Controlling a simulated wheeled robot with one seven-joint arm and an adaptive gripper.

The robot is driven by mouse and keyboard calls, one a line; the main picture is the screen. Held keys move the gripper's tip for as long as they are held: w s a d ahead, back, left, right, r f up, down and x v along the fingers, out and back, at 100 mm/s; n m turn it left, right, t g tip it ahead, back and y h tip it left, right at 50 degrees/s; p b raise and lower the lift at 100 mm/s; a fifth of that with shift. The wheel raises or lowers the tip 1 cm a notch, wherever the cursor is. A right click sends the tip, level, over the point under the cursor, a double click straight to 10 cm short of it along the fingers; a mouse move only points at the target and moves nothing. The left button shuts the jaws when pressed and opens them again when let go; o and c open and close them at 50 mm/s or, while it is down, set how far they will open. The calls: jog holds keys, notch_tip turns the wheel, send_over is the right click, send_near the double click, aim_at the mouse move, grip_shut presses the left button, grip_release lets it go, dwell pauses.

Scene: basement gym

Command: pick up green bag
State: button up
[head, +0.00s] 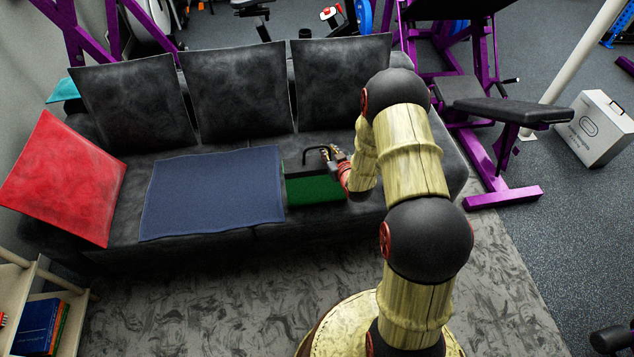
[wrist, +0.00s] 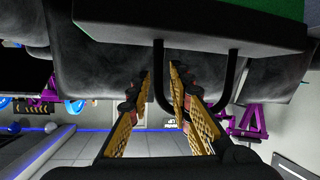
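The green bag (head: 314,190) sits on the dark sofa's seat, right of a blue blanket. It has a green side, a dark top and a black handle (head: 306,154). My gripper (head: 334,154) is at the right part of the handle, just above the bag. In the wrist view the bag (wrist: 205,14) fills the top, and its handle (wrist: 235,75) loops downward. My gripper (wrist: 160,72) has its fingers apart there, with one side bar of the handle between them. I cannot tell whether either finger touches the bar. My arm hides the bag's right end in the head view.
The dark sofa (head: 95,258) has several back cushions close behind the bag. A blue blanket (head: 212,195) lies against the bag's left side, and a red cushion (head: 62,180) is at the far left. Purple gym equipment (head: 500,190) stands right of the sofa.

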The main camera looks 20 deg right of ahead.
grip_shut()
dwell(0.8)
